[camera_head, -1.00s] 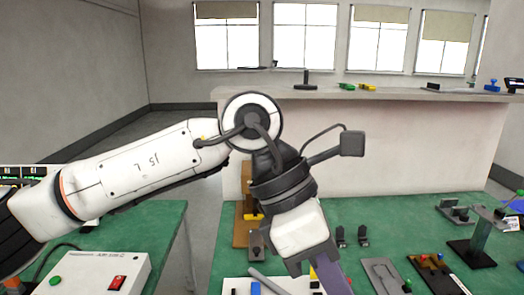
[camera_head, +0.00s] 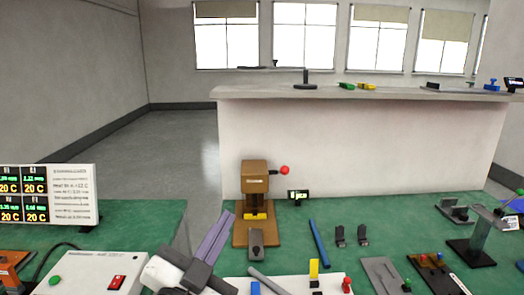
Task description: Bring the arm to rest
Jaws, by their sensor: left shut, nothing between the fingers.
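My left gripper (camera_head: 224,222) shows at the bottom of the head view, left of centre. Its two long grey-purple fingers lie together, shut and empty, and point up and slightly right. Its white wrist body (camera_head: 163,273) is cut off by the bottom edge, and the rest of the arm is out of view. The fingers appear in front of the gap between the two green tables, just left of a brown press-like stand (camera_head: 255,178) with a red knob. My right gripper is not in view.
A white control box (camera_head: 90,278) with a red switch and a display panel (camera_head: 75,195) stand on the left. The right green table holds a blue bar (camera_head: 318,244), a white board (camera_head: 290,284) and several small fixtures. A pale wall with a shelf (camera_head: 350,96) stands behind.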

